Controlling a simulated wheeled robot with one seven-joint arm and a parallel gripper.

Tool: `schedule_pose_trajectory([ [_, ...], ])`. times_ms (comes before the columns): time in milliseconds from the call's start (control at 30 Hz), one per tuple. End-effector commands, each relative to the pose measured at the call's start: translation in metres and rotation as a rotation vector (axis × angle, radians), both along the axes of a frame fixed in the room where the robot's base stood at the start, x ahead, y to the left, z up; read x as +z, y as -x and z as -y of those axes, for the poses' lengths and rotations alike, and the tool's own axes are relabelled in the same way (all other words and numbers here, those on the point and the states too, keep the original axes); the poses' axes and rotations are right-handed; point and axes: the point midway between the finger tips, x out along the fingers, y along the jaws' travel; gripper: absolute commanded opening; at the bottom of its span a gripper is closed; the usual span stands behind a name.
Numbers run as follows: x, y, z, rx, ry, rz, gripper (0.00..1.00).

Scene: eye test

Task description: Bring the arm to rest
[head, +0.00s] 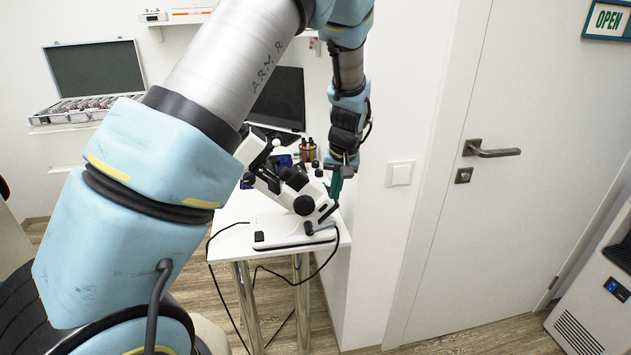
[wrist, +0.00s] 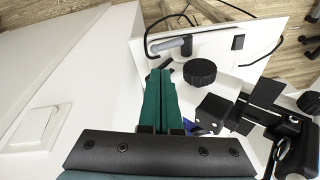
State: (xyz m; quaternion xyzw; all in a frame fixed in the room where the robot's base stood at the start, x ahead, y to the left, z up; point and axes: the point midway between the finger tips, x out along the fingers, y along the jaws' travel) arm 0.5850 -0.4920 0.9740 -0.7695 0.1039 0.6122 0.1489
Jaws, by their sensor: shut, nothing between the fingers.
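My gripper (head: 336,185) hangs pointing down at the right edge of the small white table (head: 232,240), beside the white and black instrument (head: 290,190) that stands on it. In the wrist view, its green fingers (wrist: 161,100) are together with nothing between them. The fingertips are close to the instrument's round black knob (wrist: 200,72). I cannot tell whether they touch the instrument. My arm reaches across the head view from the lower left, over the table, and hides part of the wall and table behind it.
A white wall with a light switch (head: 399,173) is close to the right of my gripper. A white door (head: 520,190) is further right. Small bottles (head: 308,150) and a dark screen (head: 281,100) stand behind the instrument. A black cable (head: 325,262) hangs off the table.

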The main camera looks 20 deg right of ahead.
Motion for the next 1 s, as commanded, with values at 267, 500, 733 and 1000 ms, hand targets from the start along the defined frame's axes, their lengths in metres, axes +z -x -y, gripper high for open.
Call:
schedule_pose_trajectory([
  [267,0.017,-0.007,-0.05,0.053,0.016,-0.026,0.0],
  [500,0.057,0.018,-0.187,0.159,0.065,-0.08,0.0],
  [733,0.079,0.08,-0.287,0.227,0.091,-0.091,0.0],
  [1000,0.083,0.124,-0.328,0.256,0.088,-0.091,0.0],
])
